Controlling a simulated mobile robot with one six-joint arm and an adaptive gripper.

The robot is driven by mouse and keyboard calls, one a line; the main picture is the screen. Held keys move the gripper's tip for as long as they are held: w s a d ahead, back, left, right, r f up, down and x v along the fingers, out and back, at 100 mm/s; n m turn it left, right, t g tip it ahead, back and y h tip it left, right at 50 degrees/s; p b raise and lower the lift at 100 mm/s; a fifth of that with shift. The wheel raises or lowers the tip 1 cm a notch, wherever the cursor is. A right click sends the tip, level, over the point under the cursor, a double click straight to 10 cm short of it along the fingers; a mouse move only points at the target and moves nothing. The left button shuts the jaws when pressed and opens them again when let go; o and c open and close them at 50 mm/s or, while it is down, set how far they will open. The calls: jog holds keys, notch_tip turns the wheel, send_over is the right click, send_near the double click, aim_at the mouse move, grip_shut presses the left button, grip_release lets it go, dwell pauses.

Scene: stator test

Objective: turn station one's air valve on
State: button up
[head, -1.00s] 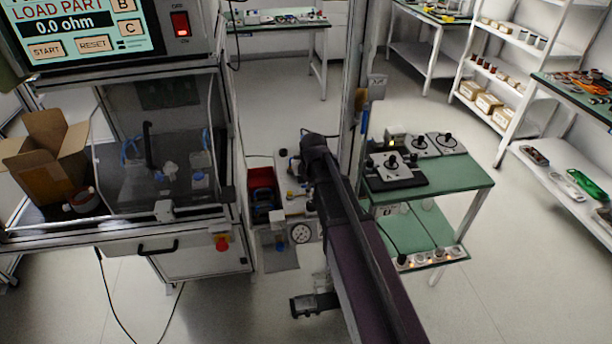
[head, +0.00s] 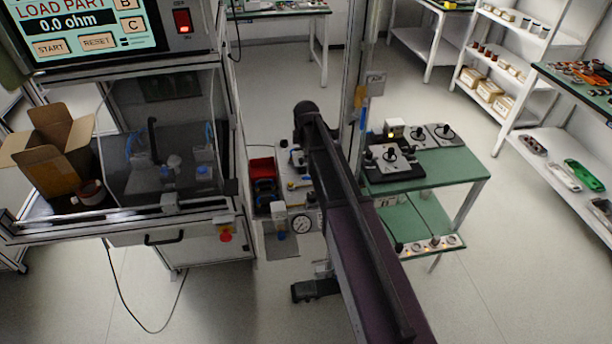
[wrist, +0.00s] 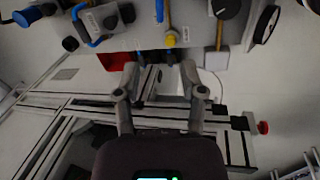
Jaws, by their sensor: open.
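My gripper (wrist: 160,78) is open and empty in the wrist view, its two fingers spread below a pale panel (wrist: 130,42). Just beyond the fingers, a yellow fitting (wrist: 170,40) stands on the panel, apart from them. A blue lever (wrist: 86,28) is to its left and a round gauge (wrist: 267,22) is to its right. In the head view, the panel area shows a gauge (head: 302,224) and yellow parts (head: 298,185) beside the test bench. My arm covers part of it, and my gripper is not clearly visible there. I cannot tell which fitting is station one's air valve.
The test bench (head: 190,250), with a red stop button (head: 225,236), stands to the left of the panel. A red bin (head: 262,168) is close by. A green-topped table (head: 450,172) with instruments stands to the right.

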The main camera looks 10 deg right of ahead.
aim_at(305, 178)
jog(key=shift+f, duration=0.15)
jog(key=w+f+b, duration=0.1)
jog(key=f+b, duration=0.8)
jog(key=w+f+b, duration=0.1)
jog(key=f+b, duration=0.3)
jog(key=shift+w+d+f, duration=0.15)
jog(key=shift+w, duration=0.15)
dwell(0.4)
grip_shut()
